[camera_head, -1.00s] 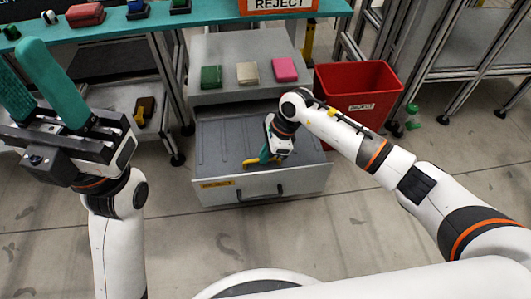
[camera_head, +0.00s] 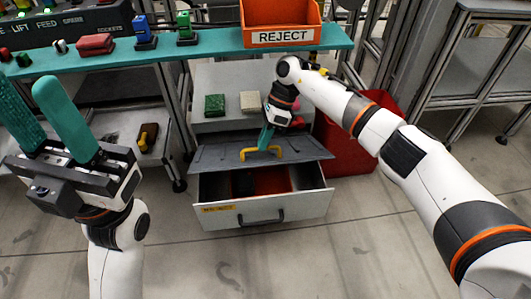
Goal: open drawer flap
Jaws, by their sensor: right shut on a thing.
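The grey drawer (camera_head: 225,217) stands pulled out under the bench, with a black handle on its front. Its grey flap (camera_head: 215,157) is lifted and tilted up towards the back, so the dark and reddish inside of the drawer shows. My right gripper (camera_head: 263,145) is shut on the yellow handle (camera_head: 272,153) of the flap. The fingers hide part of this handle. My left gripper (camera_head: 68,128) is open and empty at the left, its two teal fingers pointing up, well away from the drawer.
Green (camera_head: 215,105) and beige (camera_head: 249,101) blocks lie on the grey top above the drawer; a pink one is mostly hidden by my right arm. A red bin (camera_head: 345,150) stands right. An orange REJECT tray (camera_head: 283,15) is on the teal bench (camera_head: 213,43).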

